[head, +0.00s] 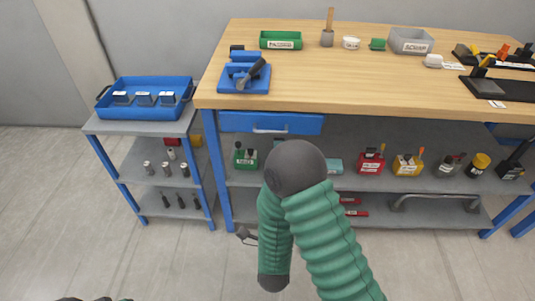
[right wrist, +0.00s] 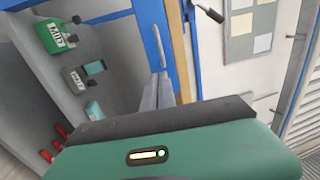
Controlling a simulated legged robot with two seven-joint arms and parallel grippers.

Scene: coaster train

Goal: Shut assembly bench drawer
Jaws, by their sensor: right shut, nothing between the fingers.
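The bench drawer has a blue front (head: 270,123) with a pale bar handle, under the left part of the wooden bench top (head: 350,85). No drawer inside shows; I cannot tell if the front is fully flush. The blue front (right wrist: 156,28) and handle also show in the right wrist view. My right gripper (head: 244,235) is low in front of the bench, below the drawer in the head picture and partly hidden by my green arm. In the right wrist view its grey fingers (right wrist: 160,80) are together and empty, pointing toward the drawer front; contact is unclear.
A grey cart (head: 140,128) with a blue tray (head: 148,108) stands left of the bench. The bench's lower shelf (head: 250,180) holds labelled bins and tools. A blue fixture (head: 245,75) and green bin (head: 281,40) sit on top. Floor left of my arm is clear.

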